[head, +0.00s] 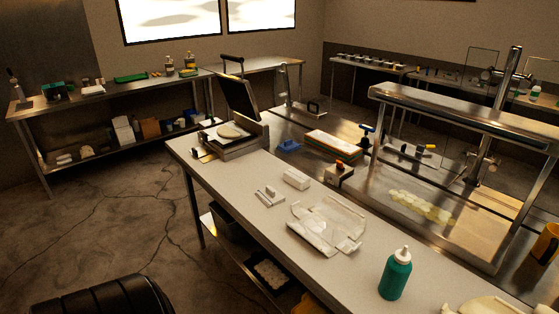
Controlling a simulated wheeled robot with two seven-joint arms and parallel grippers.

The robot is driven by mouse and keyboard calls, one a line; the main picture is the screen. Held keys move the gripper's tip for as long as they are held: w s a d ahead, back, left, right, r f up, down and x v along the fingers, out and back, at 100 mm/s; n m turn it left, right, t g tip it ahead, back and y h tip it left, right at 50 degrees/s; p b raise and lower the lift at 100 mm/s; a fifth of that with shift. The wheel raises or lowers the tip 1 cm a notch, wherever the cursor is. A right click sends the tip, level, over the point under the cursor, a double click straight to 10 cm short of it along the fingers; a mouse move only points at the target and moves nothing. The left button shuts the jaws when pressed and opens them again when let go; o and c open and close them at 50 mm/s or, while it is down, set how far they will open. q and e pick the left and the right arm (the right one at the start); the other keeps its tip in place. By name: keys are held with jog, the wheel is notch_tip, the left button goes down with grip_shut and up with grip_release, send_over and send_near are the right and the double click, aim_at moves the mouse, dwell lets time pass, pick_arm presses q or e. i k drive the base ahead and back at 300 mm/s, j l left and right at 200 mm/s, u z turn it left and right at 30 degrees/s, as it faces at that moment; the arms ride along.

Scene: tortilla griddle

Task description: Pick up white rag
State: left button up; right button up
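A crumpled, pale white, partly see-through sheet (322,226) lies spread on the near worktop (225,180), right of its middle. I cannot tell whether it is the white rag or a plastic bag. A small white block-like item (296,179) lies behind it and could be a folded cloth; its material is too small to tell. A cream-white thing (488,306) is cut off at the bottom right edge. Neither of my grippers is in view.
An open press (240,130) with a pale round tortilla stands at the worktop's far left end. A green bottle (396,274) stands at front right. A metal shelf frame (450,110) rises behind on the right. An orange-edged tray (333,146) lies behind. Worktop left of the sheet is mostly clear.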

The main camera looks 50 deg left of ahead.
aim_at(270, 197)
jog(key=u, duration=1.65)
